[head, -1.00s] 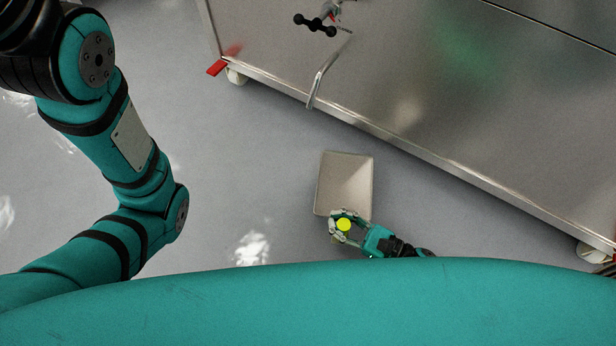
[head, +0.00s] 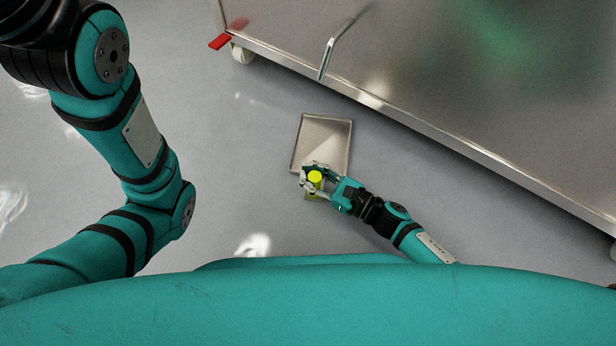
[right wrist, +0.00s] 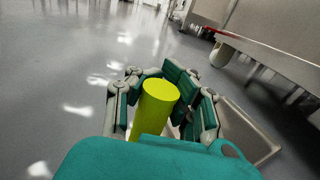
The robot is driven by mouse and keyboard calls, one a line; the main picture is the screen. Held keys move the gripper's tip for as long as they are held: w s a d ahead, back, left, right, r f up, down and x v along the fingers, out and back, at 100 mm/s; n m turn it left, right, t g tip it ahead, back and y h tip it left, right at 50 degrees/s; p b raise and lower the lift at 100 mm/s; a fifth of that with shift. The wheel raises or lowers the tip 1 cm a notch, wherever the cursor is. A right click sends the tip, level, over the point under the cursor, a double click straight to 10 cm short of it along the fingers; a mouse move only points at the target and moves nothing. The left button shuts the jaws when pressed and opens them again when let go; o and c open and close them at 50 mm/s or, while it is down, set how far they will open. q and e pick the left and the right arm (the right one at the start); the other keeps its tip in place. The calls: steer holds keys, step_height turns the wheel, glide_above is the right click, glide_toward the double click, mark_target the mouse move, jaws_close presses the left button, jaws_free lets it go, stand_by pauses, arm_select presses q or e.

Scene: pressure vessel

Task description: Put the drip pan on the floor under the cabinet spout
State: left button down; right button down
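The drip pan (head: 327,133) is a shallow, grey metal tray near the floor in the head view, its height hard to tell. A yellow-green upright cylinder (head: 315,177) stands at its near edge, apparently its handle. My right gripper (head: 318,180) has its fingers closed around this cylinder. The right wrist view shows the cylinder (right wrist: 155,103) between the fingers, with part of the pan (right wrist: 245,135) at the right. The cabinet spout (head: 326,60), a bent metal tube, sticks out above and beyond the pan. My left arm is at the left; its gripper is out of view.
The steel cabinet (head: 430,90) fills the upper right, its lower edge running diagonally. A white caster (head: 242,54) and a red pedal (head: 220,41) are at its left corner. Grey floor (head: 235,150) is clear left of the pan.

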steer(key=shift+r, duration=0.1)
steer(key=c, duration=1.9)
jaws_free()
steer(key=o, duration=0.6)
